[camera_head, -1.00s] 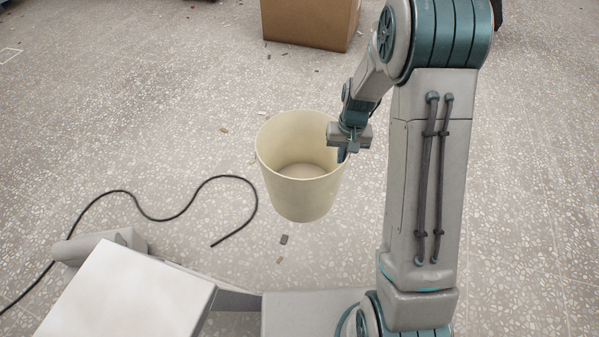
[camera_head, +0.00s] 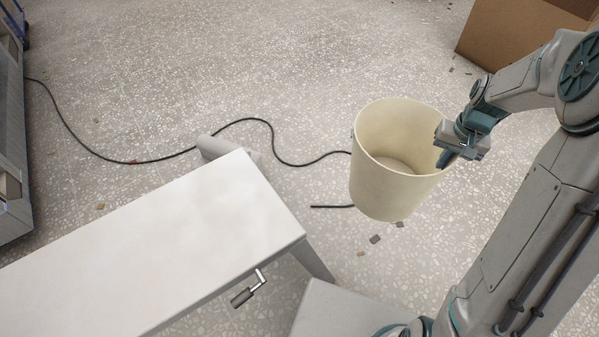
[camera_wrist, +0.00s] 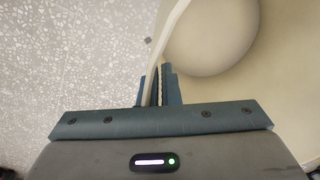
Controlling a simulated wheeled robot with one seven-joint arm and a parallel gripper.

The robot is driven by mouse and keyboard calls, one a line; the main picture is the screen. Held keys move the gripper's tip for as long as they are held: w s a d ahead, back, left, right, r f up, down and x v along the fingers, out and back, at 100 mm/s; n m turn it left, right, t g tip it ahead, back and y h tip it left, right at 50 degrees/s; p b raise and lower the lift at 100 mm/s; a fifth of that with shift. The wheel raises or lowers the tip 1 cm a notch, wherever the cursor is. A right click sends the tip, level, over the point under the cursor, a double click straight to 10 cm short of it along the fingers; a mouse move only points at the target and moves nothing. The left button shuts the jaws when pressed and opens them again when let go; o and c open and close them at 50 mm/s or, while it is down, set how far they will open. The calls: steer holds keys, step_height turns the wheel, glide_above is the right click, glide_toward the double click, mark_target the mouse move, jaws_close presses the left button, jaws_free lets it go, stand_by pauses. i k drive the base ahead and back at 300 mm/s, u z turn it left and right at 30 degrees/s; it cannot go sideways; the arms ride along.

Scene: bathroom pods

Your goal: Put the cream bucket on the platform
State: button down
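The cream bucket (camera_head: 385,190) hangs upright and looks empty inside. My gripper (camera_head: 447,157) is at its right rim, shut on the bucket's wall. In the wrist view the rim (camera_wrist: 176,22) runs between the two fingers of my gripper (camera_wrist: 159,88), with the bucket's inside to the right. A white flat-topped platform (camera_head: 190,240) stands to the left of the bucket, with a gap of floor between them. The bucket is apart from the platform.
A black cable (camera_head: 165,159) winds over the speckled floor behind the platform, near a grey cylinder (camera_head: 222,146). A crank handle (camera_head: 248,290) sticks out from the platform's front side. A cardboard box (camera_head: 520,35) stands at the back right. Small debris lies about.

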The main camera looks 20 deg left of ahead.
mark_target(172, 238)
steer(key=u, duration=0.05)
steer(key=k, duration=1.75)
steer(key=u, duration=0.75)
